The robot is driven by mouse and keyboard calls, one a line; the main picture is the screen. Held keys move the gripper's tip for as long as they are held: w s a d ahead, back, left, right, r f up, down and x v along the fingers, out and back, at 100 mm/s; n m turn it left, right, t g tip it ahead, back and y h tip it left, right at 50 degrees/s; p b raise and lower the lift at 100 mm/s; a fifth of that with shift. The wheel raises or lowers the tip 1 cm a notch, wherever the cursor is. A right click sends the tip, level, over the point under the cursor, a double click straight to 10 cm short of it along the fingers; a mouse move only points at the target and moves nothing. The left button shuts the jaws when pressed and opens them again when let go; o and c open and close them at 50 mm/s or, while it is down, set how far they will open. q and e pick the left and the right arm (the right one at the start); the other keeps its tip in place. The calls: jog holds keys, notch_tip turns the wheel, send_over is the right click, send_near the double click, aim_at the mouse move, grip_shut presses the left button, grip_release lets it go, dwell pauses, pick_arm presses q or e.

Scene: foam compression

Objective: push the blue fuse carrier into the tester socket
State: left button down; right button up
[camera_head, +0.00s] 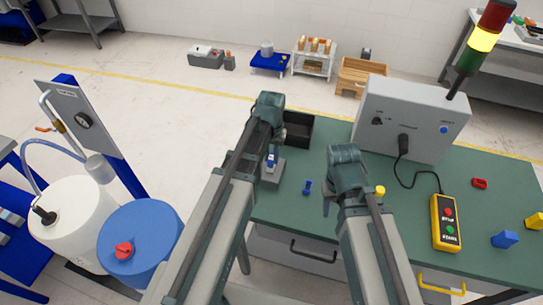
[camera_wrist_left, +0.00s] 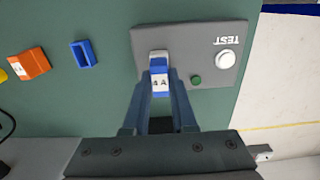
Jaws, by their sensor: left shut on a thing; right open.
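The blue fuse carrier (camera_wrist_left: 159,79), with a white label reading "4 A", is between the fingertips of my left gripper (camera_wrist_left: 160,84). The gripper is shut on it. The carrier is at the pale socket (camera_wrist_left: 158,55) of the grey tester (camera_wrist_left: 198,39); how deep it sits I cannot tell. The tester has a white button (camera_wrist_left: 226,60) and a small green spot (camera_wrist_left: 195,79). In the head view the carrier (camera_head: 271,161) shows blue above the tester (camera_head: 271,179), under my left gripper (camera_head: 270,152). My right gripper (camera_head: 327,198) is open above the table to the right.
A blue piece with a dark recess (camera_wrist_left: 83,54) and an orange piece (camera_wrist_left: 29,64) lie beside the tester. A yellow piece (camera_head: 380,191), a yellow pendant (camera_head: 445,222) and a grey cabinet (camera_head: 410,115) stand further right. A black bin (camera_head: 298,128) is behind the tester.

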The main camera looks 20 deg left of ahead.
aim_at(271, 157)
pick_arm(q)
jog(key=shift+f, duration=0.3)
jog(key=c, duration=0.6)
grip_release()
jog(key=shift+c, duration=0.2)
jog(key=shift+r, duration=0.2)
jog(key=shift+r+p, duration=2.85)
jog(key=shift+r, duration=0.1)
